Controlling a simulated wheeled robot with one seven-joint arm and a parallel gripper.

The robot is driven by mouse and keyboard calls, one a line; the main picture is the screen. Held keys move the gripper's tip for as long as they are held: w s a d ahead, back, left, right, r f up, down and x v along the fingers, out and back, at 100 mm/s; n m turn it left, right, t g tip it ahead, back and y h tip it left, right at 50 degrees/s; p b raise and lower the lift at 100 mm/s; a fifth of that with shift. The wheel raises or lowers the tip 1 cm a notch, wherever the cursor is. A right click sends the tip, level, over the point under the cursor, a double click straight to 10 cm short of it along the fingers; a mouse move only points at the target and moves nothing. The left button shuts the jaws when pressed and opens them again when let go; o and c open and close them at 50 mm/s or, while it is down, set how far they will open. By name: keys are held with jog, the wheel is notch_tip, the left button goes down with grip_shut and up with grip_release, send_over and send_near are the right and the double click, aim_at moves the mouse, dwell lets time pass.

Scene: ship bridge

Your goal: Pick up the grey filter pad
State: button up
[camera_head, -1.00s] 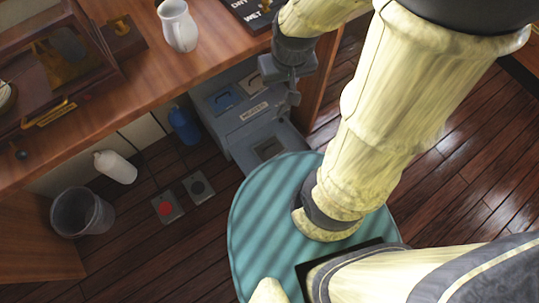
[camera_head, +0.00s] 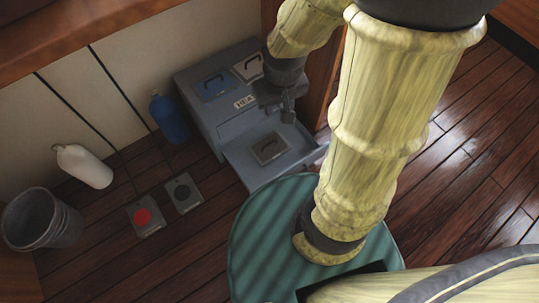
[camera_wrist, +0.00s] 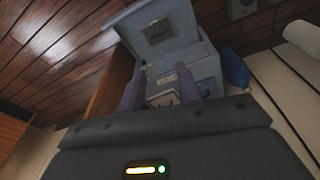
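In the wrist view the pad (camera_wrist: 158,32) shows beyond my fingers, in the drawer at the top. My gripper (camera_head: 287,112) is above the cabinet, apart from the grey pad. Nothing is held.
A blue bottle (camera_head: 169,119), a white container (camera_head: 84,166) and a grey bin (camera_head: 40,220) stand or lie by the wall. Two floor plates carry a red disc (camera_head: 143,216) and a black disc (camera_head: 182,193). A wooden counter edge (camera_head: 110,37) overhangs. Open wooden floor is at right.

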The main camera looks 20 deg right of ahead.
jog(key=w+a+f+n+t+h+b, duration=0.1)
jog(key=a+f+n+h, duration=0.3)
jog(key=f, duration=0.8)
jog(key=w+a+f+n+t+h+b, duration=0.1)
jog(key=w+a+f+n+h, duration=0.2)
jog(key=f+n, duration=0.5)
jog(key=w+a+f+n+t+h+b, duration=0.1)
jog(key=w+a+f+n+h, duration=0.2)
jog(key=f, duration=1.5)
jog(key=shift+w+a+n+h+b, duration=0.4)
jog(key=shift+a+n+h, duration=0.5)
jog(key=shift+n, duration=0.8)
jog(key=shift+a, duration=0.1)
jog(key=b, duration=0.7)
send_over(262, 154)
jog(key=f, duration=0.5)
jog(key=shift+s+a+f, duration=0.15)
jog(key=shift+a+f, duration=0.05)
jog(key=shift+a, duration=0.1)
jog(key=shift+d, duration=0.25)
